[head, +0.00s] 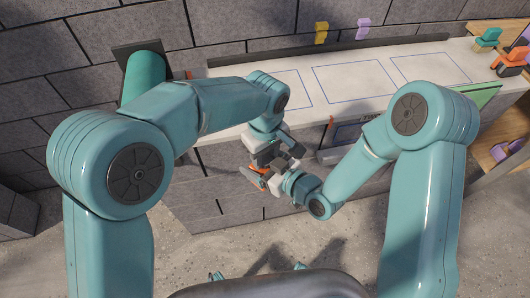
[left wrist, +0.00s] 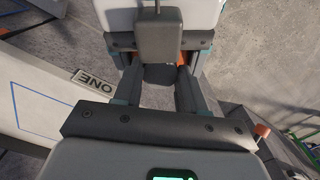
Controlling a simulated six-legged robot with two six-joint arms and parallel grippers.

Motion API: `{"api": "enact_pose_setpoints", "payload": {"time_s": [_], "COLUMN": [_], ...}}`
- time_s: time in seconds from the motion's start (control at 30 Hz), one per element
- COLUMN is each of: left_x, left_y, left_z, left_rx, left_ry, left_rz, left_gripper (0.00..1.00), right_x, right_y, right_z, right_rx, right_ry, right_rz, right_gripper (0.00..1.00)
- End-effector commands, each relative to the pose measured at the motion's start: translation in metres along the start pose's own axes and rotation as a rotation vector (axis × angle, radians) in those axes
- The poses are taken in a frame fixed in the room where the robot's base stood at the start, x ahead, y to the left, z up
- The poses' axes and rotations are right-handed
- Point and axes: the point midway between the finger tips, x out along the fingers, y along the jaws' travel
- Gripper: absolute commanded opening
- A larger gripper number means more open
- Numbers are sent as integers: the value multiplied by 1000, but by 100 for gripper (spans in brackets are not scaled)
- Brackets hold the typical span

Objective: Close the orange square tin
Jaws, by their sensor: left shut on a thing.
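The orange square tin (head: 258,182) shows only as small orange parts between my two grippers, in front of the counter; most of it is hidden. Small orange patches also show beside the fingers in the left wrist view (left wrist: 182,58). My left gripper (head: 262,162) points down and is shut on what appears to be the tin. My right gripper (head: 273,182) comes in from the right, close against the same spot. Its fingers are largely hidden, and I cannot tell if it is open. Whether the lid is on or off cannot be seen.
A pale counter (head: 310,112) with blue-outlined squares runs behind the grippers. A yellow piece (head: 321,31) and a purple piece (head: 363,27) are on the wall behind. A wooden shelf (head: 487,152) with coloured objects stands at the right. A green cylinder (head: 144,76) stands at the left.

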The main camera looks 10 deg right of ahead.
Motion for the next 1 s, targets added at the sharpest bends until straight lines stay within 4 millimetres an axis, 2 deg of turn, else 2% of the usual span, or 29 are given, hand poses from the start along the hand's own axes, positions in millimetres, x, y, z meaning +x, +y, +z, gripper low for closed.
{"api": "enact_pose_setpoints", "payload": {"time_s": [0.1, 0.33, 0.37, 0.4, 0.43, 0.7, 1.0], "left_x": [0, -1, -1, -1, -1, -3, -40], "left_y": [0, 0, 0, 0, 0, 1, 0], "left_z": [0, 0, 0, 0, 0, 0, 0], "left_rx": [71, 72, 72, 72, 72, 71, 71], "left_ry": [0, 0, 0, 0, 0, 1, 1], "left_rz": [0, 1, 1, 1, 1, 3, 3], "left_gripper": [13, 13, 51, 64, 66, 66, 66], "right_x": [0, 0, 0, 0, 0, 0, 0], "right_y": [0, 0, 0, 0, 0, 0, 0], "right_z": [-1, -1, -1, -1, -1, -1, -1], "right_rx": [-1, -1, -1, -1, -1, -1, -1], "right_ry": [2, 1, 1, 1, 1, 2, 2], "right_rz": [1, 1, 1, 1, 1, -1, 0], "right_gripper": [0, 0, 0, 0, 0, 0, 0]}}
